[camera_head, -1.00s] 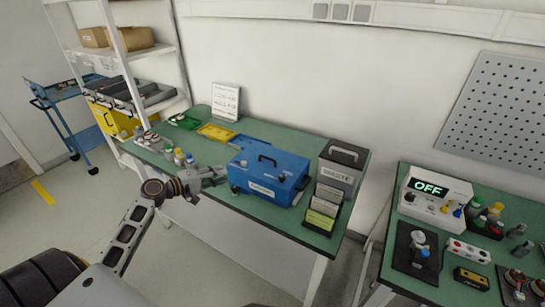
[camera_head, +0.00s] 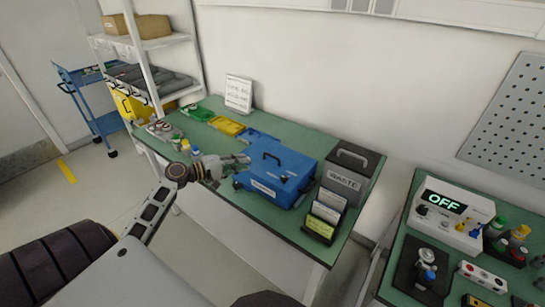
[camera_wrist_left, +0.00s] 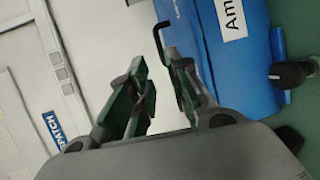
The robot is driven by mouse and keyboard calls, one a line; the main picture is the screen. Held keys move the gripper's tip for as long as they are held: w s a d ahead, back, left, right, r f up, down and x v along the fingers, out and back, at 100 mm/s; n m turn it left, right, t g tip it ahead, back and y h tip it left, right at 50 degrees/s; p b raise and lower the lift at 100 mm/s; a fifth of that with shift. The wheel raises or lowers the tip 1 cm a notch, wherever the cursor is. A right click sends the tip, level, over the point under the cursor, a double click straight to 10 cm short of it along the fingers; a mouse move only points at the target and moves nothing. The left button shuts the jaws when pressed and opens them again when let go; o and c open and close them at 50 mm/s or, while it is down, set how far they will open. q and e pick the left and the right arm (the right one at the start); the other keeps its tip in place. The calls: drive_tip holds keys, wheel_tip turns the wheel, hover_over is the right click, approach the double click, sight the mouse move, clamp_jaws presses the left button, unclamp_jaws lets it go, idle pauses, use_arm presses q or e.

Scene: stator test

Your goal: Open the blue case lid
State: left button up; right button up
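The blue case (camera_head: 275,181) stands on the green table with its lid down. It has a black handle on top, a white label on the front and dark knobs at its front corners. My left gripper (camera_head: 246,164) is at the left side of the case in the head view. In the left wrist view, the left gripper (camera_wrist_left: 163,88) has its two fingers apart with nothing held between them. The case (camera_wrist_left: 248,50) fills the upper right there, with a black bent bar (camera_wrist_left: 165,40) near the fingertips. I cannot tell whether the fingers touch the case. My right gripper is not seen.
A grey waste box (camera_head: 349,171) and a card holder (camera_head: 323,218) stand right of the case. Yellow (camera_head: 226,125) and green (camera_head: 196,112) trays and small bottles (camera_head: 186,148) lie to the left. A second table on the right holds a device reading OFF (camera_head: 447,212).

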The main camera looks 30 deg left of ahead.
sight(272, 156)
use_arm(q)
drive_tip(key=x, duration=0.4)
drive_tip(key=shift+w+d+p, duration=0.2)
drive_tip(key=shift+w+p, duration=0.15)
drive_tip(key=shift+w+d+f, duration=0.15)
drive_tip(key=shift+w+d, duration=0.15)
drive_tip(key=shift+w, duration=0.35)
drive_tip(key=shift+x, duration=1.15)
drive_tip(key=shift+w+d+f+p, duration=0.1)
drive_tip(key=shift+w+d+p, duration=0.05)
drive_tip(key=shift+w+p, duration=0.2)
drive_tip(key=shift+x, duration=2.25)
drive_tip(key=shift+d, duration=0.1)
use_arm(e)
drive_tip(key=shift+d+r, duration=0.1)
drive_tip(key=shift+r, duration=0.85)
